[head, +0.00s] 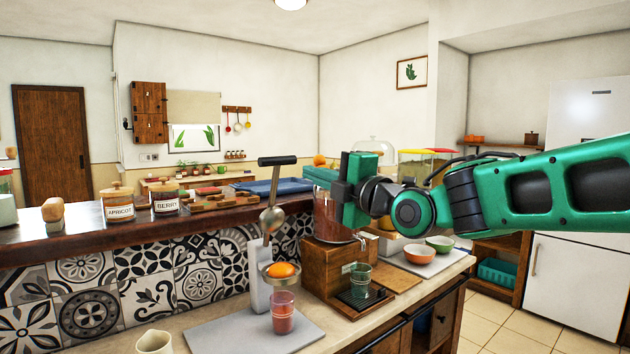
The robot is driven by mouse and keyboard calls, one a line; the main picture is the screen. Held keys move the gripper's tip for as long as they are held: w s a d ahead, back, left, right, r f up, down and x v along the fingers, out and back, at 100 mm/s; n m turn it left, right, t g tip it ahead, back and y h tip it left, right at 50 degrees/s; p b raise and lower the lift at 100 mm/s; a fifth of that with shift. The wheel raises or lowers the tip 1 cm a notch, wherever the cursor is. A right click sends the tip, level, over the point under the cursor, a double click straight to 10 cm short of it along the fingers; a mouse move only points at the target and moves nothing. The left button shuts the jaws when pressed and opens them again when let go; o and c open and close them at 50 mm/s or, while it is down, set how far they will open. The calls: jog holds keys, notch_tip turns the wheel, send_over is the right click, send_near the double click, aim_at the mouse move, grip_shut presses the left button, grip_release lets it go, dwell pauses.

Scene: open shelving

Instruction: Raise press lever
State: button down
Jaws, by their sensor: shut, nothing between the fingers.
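The press (257,290) is a pale grey upright stand on the counter, left of centre. Its lever has a black bar handle (277,160) at the top and a metal rod with a round press cup (271,219) below. The lever points steeply upward. An orange half (281,270) sits in the metal holder, with a glass of reddish juice (283,312) beneath it. My green gripper (318,178) is shut and empty, just right of the handle; it appears apart from it, though depth is hard to judge.
A wooden dispenser (335,265) with a glass on its tray stands right of the press. Bowls (419,253) are further right. Jars (118,203) line the raised ledge behind. A cream jug (154,342) is front left.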

aim_at(280, 162)
jog(key=x, duration=1)
jog(key=shift+w+a, duration=0.1)
jog(key=shift+w, duration=0.1)
